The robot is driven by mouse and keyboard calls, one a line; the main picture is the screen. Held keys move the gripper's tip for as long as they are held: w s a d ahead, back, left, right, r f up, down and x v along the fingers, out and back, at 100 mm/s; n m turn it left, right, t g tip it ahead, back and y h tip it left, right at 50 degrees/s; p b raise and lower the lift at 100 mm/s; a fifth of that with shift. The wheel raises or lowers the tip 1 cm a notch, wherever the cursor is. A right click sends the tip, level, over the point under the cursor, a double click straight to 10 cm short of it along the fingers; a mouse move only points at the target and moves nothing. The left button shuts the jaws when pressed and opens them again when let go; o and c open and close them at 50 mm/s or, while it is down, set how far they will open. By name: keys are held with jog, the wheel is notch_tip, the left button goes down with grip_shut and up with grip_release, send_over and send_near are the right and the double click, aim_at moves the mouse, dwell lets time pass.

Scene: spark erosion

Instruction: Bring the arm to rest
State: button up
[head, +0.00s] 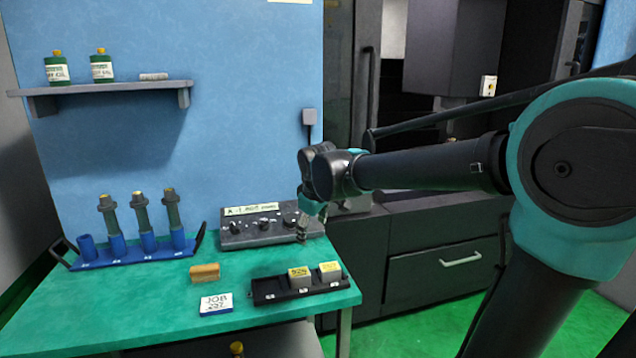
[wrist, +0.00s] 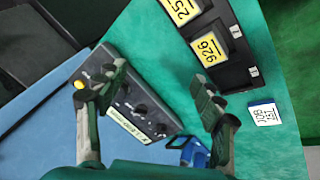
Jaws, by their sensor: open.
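My gripper (head: 303,225) hangs at the end of my arm above the back right of the green table, near the grey control box (head: 262,235). In the wrist view my gripper (wrist: 158,95) has its two fingers spread wide apart, with nothing between them. The control box (wrist: 150,105) with its knobs and yellow button shows beyond and between the fingers. The arm reaches in from the right of the head view, with its forearm nearly level.
A black tray (head: 262,293) holds two labelled grey blocks (head: 299,277). A tan block (head: 205,272) and a job card (head: 216,303) lie left of it. A blue rack (head: 165,252) with several holders stands at the left. A shelf (head: 110,86) carries two bottles.

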jog(key=s+d+f+m, duration=1.1)
jog(key=s+d+f, duration=0.9)
jog(key=shift+d+g+h, duration=0.25)
jog(key=shift+g+h, duration=0.15)
